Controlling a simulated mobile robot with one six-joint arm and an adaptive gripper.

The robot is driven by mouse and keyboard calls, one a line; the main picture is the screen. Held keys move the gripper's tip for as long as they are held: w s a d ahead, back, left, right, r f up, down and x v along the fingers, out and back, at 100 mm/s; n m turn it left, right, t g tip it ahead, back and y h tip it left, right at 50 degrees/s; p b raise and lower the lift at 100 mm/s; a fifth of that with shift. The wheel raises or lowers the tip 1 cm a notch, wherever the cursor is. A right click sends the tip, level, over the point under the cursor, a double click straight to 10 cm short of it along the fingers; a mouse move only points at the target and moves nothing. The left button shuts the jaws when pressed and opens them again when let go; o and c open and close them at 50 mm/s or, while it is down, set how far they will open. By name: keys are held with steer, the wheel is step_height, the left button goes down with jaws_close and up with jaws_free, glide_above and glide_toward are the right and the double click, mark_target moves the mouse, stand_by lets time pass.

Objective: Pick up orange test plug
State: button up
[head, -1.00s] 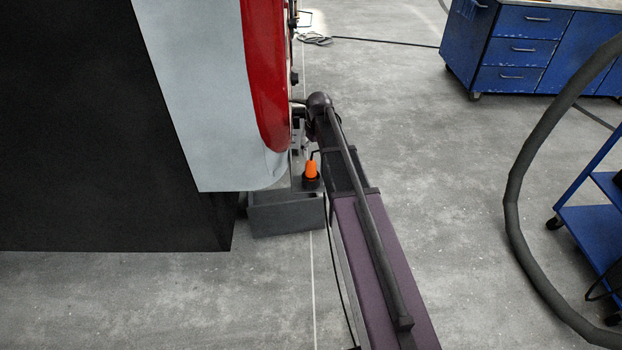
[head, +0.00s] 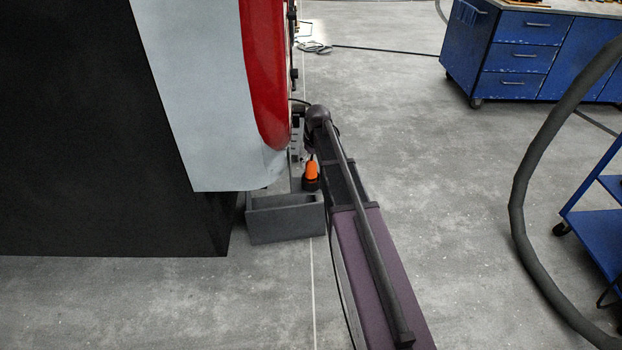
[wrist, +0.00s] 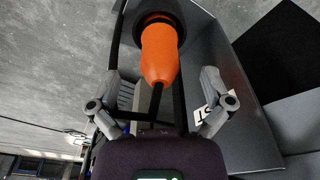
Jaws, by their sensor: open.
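The orange test plug (head: 311,171) has a black collar and stands by the far right corner of a grey open bin in the head view, close beside my arm. In the wrist view the plug (wrist: 160,50) is large, its narrow end pointing toward my gripper and its dark collar at the top edge. My gripper (wrist: 161,76) is open, with one finger on each side of the plug's narrow end and a visible gap to both. In the head view my arm hides most of the gripper.
The grey bin (head: 287,224) sits on the floor beneath a red and white coach panel (head: 215,110). A large black block (head: 95,130) fills the left. A blue drawer cabinet (head: 515,55), a thick hose (head: 520,190) and a blue cart (head: 600,220) stand right. Floor between is clear.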

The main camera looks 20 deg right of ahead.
mark_target(311, 170)
stand_by(0.3)
steer(key=f+b, duration=0.1)
steer(key=w+f+b, duration=0.1)
steer(key=f+b, duration=0.1)
steer(key=shift+a+f, duration=0.15)
steer(key=shift+f, duration=0.1)
steer(key=shift+w+f+b, duration=0.15)
steer(key=shift+f+b, duration=0.65)
steer(key=shift+b, duration=0.25)
steer(key=shift+r, duration=0.1)
jaws_close()
